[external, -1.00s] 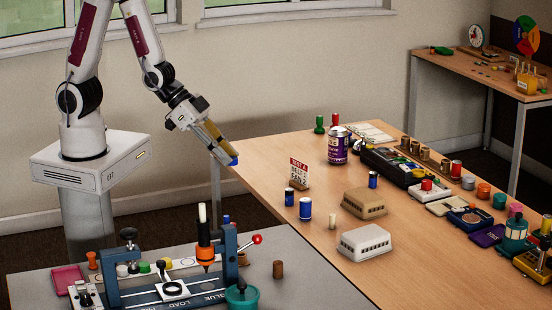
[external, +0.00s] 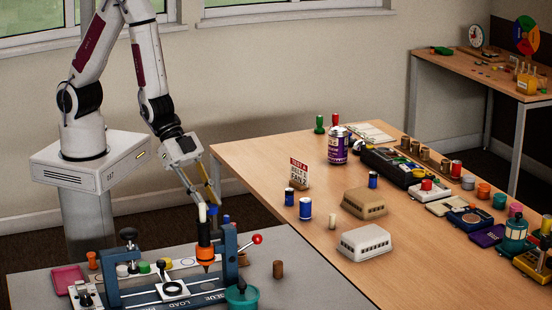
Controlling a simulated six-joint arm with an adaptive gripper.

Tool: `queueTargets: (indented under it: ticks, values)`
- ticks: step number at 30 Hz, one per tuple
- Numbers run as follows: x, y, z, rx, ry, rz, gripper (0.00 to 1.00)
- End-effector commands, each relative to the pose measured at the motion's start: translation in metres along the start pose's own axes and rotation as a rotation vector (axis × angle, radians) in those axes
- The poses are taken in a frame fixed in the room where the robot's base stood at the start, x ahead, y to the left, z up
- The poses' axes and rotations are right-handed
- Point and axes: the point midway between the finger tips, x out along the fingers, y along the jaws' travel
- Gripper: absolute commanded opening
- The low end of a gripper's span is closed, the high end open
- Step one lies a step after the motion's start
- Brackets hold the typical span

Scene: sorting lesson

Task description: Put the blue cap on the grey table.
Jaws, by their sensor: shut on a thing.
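My gripper (external: 208,202) points down over the back part of the grey table (external: 317,282), behind the blue-framed press. It is shut on the small blue cap (external: 212,210), which shows at its fingertips. The white-topped orange dispenser of the press stands in front and partly hides the cap and fingers. Whether the cap touches anything below it cannot be told.
The blue press (external: 118,293) with its red-knobbed lever and a teal pot (external: 242,296) stand close by on the grey table. A brown cork (external: 278,269) is to the right. The wooden table (external: 262,160) holds blue cans, boxes and several jars.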

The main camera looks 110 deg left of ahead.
Motion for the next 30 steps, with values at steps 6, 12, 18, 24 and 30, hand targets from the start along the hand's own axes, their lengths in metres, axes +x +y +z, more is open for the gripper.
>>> queueTargets:
  ticks: [6, 12, 18, 24, 30]
  values:
    - [0.032, 0.054, -0.005, 0.142, -0.002, 0.141, 0.13]
    - [0.045, 0.082, -0.013, 0.224, 0.0, 0.222, 0.13]
    - [0.045, 0.091, -0.023, 0.254, 0.0, 0.253, 0.13]
    - [0.044, 0.093, -0.024, 0.251, -0.002, 0.25, 0.13]
    - [0.044, 0.093, -0.024, 0.25, -0.002, 0.25, 0.13]
